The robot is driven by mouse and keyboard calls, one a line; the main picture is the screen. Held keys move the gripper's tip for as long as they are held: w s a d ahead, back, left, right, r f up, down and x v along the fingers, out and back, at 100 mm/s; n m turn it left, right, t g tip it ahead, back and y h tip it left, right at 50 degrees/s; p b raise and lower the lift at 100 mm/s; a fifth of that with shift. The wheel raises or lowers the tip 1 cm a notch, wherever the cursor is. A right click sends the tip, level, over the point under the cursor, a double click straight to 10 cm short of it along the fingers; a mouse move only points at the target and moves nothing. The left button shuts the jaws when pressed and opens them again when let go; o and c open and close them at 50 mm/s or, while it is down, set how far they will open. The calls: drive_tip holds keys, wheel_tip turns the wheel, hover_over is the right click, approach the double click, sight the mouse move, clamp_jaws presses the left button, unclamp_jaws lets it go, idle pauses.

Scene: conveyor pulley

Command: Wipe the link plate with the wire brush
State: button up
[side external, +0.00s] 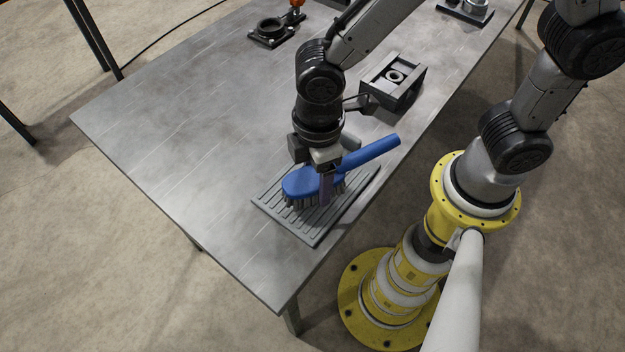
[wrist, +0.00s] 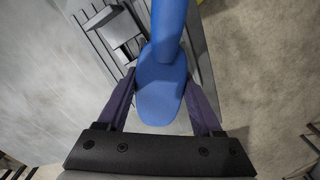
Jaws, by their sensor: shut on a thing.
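A blue wire brush (side external: 300,183) with dark bristles and a long handle is held in my gripper (side external: 325,182). In the wrist view the brush (wrist: 160,92) sits between both fingers of my gripper (wrist: 163,98). The grey ribbed link plate (side external: 277,213) lies on the table below the brush. The bristles are at or just above its ribs; I cannot tell whether they touch. The plate also shows in the wrist view (wrist: 91,27), partly hidden by the brush. The brush handle points to the upper right in the side view.
The metal table (side external: 190,130) is clear to the left of the plate. A grey block with a round bore (side external: 394,80) stands behind my gripper near the right edge. A dark flanged bearing (side external: 270,30) and another fitting (side external: 465,10) lie at the far end.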

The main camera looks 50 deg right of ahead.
drive_tip(key=shift+r, duration=2.75)
drive_tip(key=w+d+r+m, duration=0.1)
drive_tip(key=w+d+m, duration=1.4)
drive_tip(key=w+d, duration=0.5)
drive_tip(key=w, duration=0.2)
drive_tip(key=shift+w+d+r+m, duration=0.2)
drive_tip(key=shift+w+r+m, duration=0.1)
drive_tip(key=shift+m, duration=0.1)
